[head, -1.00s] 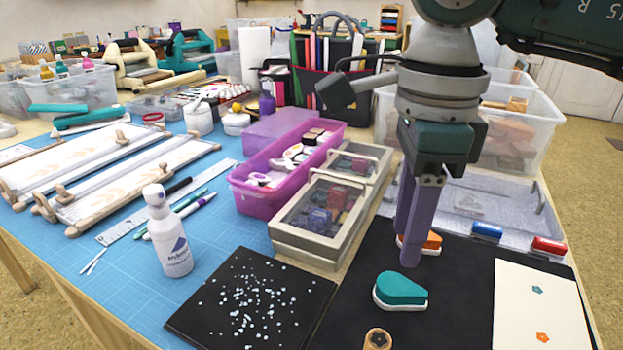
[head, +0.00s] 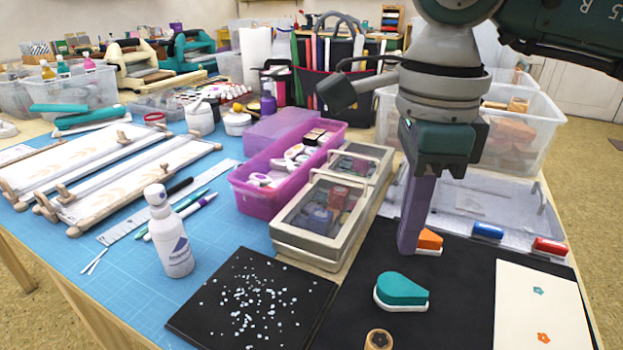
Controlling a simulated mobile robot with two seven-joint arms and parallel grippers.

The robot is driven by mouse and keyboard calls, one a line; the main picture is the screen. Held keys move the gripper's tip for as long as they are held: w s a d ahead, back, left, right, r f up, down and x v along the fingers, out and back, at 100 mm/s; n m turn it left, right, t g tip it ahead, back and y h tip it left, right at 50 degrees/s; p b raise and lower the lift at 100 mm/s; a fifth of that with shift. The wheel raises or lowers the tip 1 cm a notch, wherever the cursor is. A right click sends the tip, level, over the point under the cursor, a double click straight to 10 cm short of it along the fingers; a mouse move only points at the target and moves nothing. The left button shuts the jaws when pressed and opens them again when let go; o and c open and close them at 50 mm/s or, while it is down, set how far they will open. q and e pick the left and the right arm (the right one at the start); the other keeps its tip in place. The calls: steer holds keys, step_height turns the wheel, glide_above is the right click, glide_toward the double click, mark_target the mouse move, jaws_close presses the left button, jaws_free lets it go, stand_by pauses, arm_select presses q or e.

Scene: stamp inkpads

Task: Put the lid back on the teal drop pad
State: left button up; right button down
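A teal drop-shaped piece (head: 402,287) sits on a white base on the black mat (head: 366,318); I cannot tell whether the teal part is a lid or the pad surface. An orange piece (head: 430,239) with a white lower edge lies behind it, partly hidden by my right gripper. My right gripper (head: 408,249) points down with its fingertips just left of the orange piece, behind the teal piece. Its purple-grey fingers overlap in this view, so the gap and anything between them are hidden. My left gripper is out of view.
A small wooden stamp (head: 379,340) stands at the front edge. A white card (head: 540,312) with printed flowers lies right. Blue (head: 488,231) and red (head: 549,246) pieces lie by the clear tray (head: 478,200). A lidded grey case (head: 310,247) stands left of the mat.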

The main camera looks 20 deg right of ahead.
mark_target(396, 284)
steer(key=shift+f, duration=0.15)
steer(key=shift+f+b, duration=0.9)
steer(key=shift+b, duration=0.05)
steer(key=shift+f+b, duration=1.6)
steer(key=shift+f, duration=0.3)
steer(key=shift+r, duration=0.15)
step_height(396, 284, up, 7)
steer(key=p, duration=0.5)
